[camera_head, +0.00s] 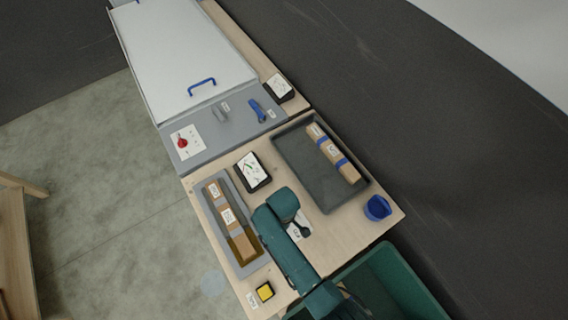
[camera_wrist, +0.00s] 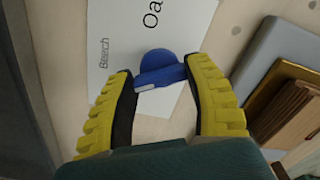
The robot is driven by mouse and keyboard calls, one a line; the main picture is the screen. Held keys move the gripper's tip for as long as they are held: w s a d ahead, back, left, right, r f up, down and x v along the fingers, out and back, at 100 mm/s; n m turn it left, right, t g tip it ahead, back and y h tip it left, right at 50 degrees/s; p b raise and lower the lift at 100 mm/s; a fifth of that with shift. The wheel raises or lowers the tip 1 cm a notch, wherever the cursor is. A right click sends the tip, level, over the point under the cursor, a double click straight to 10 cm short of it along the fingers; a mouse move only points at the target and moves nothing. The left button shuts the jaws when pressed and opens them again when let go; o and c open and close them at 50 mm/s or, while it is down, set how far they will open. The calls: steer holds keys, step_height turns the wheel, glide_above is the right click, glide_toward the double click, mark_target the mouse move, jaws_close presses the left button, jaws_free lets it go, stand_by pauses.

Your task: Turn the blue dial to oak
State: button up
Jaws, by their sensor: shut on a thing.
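The blue dial (camera_wrist: 160,72) sits on a white card (camera_wrist: 118,22) in the wrist view. The card reads "Beech" beside the dial and "Oa", cut off by the frame edge, above it. A pale mark shows at the lower left end of the dial's bar, on the side away from the "Oa" lettering. My gripper (camera_wrist: 163,78) has its yellow fingers on both sides of the bar and is shut on it.
A grey tray with wooden blocks (camera_head: 221,211) lies left of my arm. A dark tray (camera_head: 300,172) holds a blue-banded block. A blue cup (camera_head: 377,208), a yellow button (camera_head: 265,291) and a black-edged box (camera_head: 252,171) stand nearby. A green crate (camera_head: 405,265) is below right.

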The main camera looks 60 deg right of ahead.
steer(key=m+p, duration=0.1)
steer(key=m, duration=0.3)
steer(key=shift+m+p, duration=0.35)
steer(key=shift+m, duration=0.05)
steer(key=m+p, duration=0.1)
steer(key=m, duration=0.4)
steer(key=m+p, duration=0.1)
steer(key=m, duration=0.4)
steer(key=shift+m, duration=0.4)
steer(key=m+p, duration=0.1)
steer(key=m, duration=0.3)
steer(key=shift+m, duration=0.4)
steer(key=o, duration=1.2)
